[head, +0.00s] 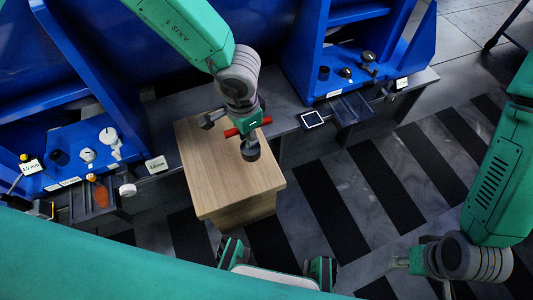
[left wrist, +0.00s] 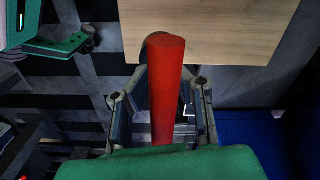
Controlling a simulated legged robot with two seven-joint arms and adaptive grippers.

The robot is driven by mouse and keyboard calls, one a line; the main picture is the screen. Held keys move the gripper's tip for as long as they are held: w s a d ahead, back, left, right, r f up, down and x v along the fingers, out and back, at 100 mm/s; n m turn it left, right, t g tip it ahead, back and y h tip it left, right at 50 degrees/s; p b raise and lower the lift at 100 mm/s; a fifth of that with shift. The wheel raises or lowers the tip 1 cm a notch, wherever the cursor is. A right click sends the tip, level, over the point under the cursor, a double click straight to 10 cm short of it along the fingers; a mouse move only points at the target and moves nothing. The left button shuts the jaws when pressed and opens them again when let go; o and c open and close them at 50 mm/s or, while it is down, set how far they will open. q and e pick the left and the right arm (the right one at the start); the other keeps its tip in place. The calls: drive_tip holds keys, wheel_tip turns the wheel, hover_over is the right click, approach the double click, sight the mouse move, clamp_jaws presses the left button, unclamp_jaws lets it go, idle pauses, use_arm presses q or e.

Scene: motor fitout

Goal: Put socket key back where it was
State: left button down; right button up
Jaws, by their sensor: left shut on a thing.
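My left gripper (head: 229,134) is shut on a red bar-shaped handle (head: 248,125), which I take to be the socket key, above the wooden block. In the left wrist view the red handle (left wrist: 165,90) stands between the fingers of my left gripper (left wrist: 160,100), its far end against the view of the wood. The key's working end cannot be made out. My right gripper (head: 425,275) is at the lower right, well away from the key, and its fingers are too unclear to judge.
A wooden block (head: 232,185) stands in the middle. Blue fixtures (head: 310,60) with dark knobs stand behind it. A dark shelf (head: 350,108) with a white-framed tag (head: 312,119) is right of the block. An orange-handled tool (head: 98,192) is at left. Striped floor lies at right.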

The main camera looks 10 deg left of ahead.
use_arm(q)
wheel_tip(320, 180, down, 5)
drive_tip(key=b, duration=0.2)
drive_tip(key=shift+a+f+b, duration=0.1)
drive_tip(key=shift+b, duration=0.25)
drive_tip(key=shift+f, duration=0.3)
wheel_tip(320, 180, down, 4)
drive_tip(key=shift+r+b, duration=0.1)
drive_tip(key=shift+b, duration=1.1)
drive_tip(key=shift+f, duration=0.3)
drive_tip(key=shift+d+r, duration=0.15)
drive_tip(key=shift+d, duration=0.05)
drive_tip(key=shift+a, duration=0.15)
drive_tip(key=c, duration=1.5)
unclamp_jaws()
